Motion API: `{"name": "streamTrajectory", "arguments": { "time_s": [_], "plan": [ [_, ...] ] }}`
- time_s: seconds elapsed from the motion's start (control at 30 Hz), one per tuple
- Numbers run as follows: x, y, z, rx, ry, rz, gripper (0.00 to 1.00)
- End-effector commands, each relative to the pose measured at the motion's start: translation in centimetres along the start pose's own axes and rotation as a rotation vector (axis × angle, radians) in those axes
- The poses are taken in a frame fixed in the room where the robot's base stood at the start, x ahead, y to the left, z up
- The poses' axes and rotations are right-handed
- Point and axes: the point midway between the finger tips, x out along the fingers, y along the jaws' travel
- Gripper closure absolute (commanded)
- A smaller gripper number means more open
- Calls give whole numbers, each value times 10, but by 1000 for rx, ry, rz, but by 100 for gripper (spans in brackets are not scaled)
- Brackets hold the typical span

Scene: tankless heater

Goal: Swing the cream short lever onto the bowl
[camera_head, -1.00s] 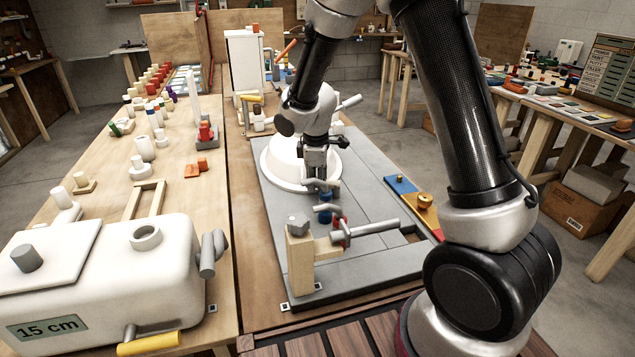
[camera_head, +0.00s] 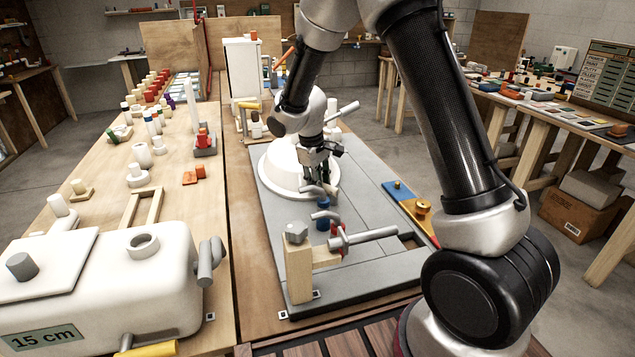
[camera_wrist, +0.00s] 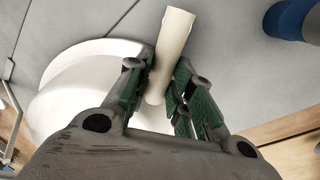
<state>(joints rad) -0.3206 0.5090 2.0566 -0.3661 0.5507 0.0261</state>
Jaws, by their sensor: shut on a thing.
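The cream short lever (camera_wrist: 174,45) lies between the two green-padded fingers of my gripper (camera_wrist: 163,92) in the wrist view, its free end sticking out past them. In the head view my gripper (camera_head: 319,180) is low at the front right edge of the white bowl (camera_head: 272,172), and the lever is small and hard to make out there. The bowl looks like a rounded dome on a wide rim. It also shows at the left in the wrist view (camera_wrist: 70,85), close beside the gripper and partly hidden by it.
A blue post (camera_head: 323,217) stands just in front of my gripper. Nearer is a wooden block (camera_head: 299,270) with a grey handle (camera_head: 365,238). A blue, yellow and red strip (camera_head: 408,205) lies at the right. Grey board (camera_head: 275,225) is bare left of the post.

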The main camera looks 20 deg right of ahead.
Motion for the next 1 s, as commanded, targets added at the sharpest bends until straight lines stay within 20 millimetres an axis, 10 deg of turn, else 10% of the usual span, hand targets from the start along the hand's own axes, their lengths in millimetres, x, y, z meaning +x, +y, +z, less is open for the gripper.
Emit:
{"name": "streamTrajectory", "arguments": {
  "time_s": [0.37,0.4,0.5,1.0],
  "plan": [
    [0,1,0,5,1,0,100],
    [0,1,0,5,1,0,76],
    [0,0,0,5,1,0,57],
    [-21,1,-2,4,5,2,56]
  ]
}}
